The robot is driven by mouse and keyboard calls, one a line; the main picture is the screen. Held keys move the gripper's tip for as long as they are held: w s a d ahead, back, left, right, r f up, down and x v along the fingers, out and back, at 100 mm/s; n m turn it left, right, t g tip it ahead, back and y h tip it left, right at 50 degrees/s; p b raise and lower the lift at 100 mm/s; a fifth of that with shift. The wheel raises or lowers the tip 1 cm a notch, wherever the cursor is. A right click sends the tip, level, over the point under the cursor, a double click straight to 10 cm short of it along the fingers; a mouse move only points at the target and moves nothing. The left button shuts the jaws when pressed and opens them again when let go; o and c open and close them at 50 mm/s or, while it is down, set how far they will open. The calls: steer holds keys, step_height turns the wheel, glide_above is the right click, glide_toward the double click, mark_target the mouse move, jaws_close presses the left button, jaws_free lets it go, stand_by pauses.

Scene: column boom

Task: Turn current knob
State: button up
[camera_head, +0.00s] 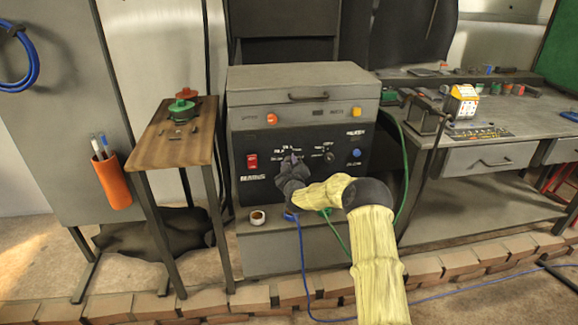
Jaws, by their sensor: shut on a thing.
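A grey welding machine (302,93) with a black front panel stands in the middle of the head view. My gripper (290,161) is at the middle of the panel, shut on a knob there. The gripper hides most of this knob and some of the lettering around it. A smaller black knob (329,157) shows just right of the gripper. A red switch (252,161) is at the panel's left and a blue button (356,153) at its right. My arm reaches in from the lower right.
A small wooden table (172,140) with a red and green item (182,108) stands left. A workbench (480,158) stands right. A blue cable (303,262) and a green cable (405,180) hang near my arm. A low brick edging (130,306) runs across the front.

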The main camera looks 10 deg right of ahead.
steer(key=m+b, duration=0.2)
steer(key=m, duration=0.4)
steer(key=shift+d+f+m+b, duration=0.1)
steer(key=shift+m+b, duration=0.3)
steer(key=m+b, duration=0.1)
steer(key=m, duration=0.2)
steer(key=shift+m+b, duration=0.3)
steer(key=m+y+b, duration=0.1)
steer(key=m+b, duration=0.6)
steer(key=m, duration=0.7)
steer(key=shift+d, duration=0.15)
steer(key=o, duration=1)
steer(key=shift+c, duration=0.2)
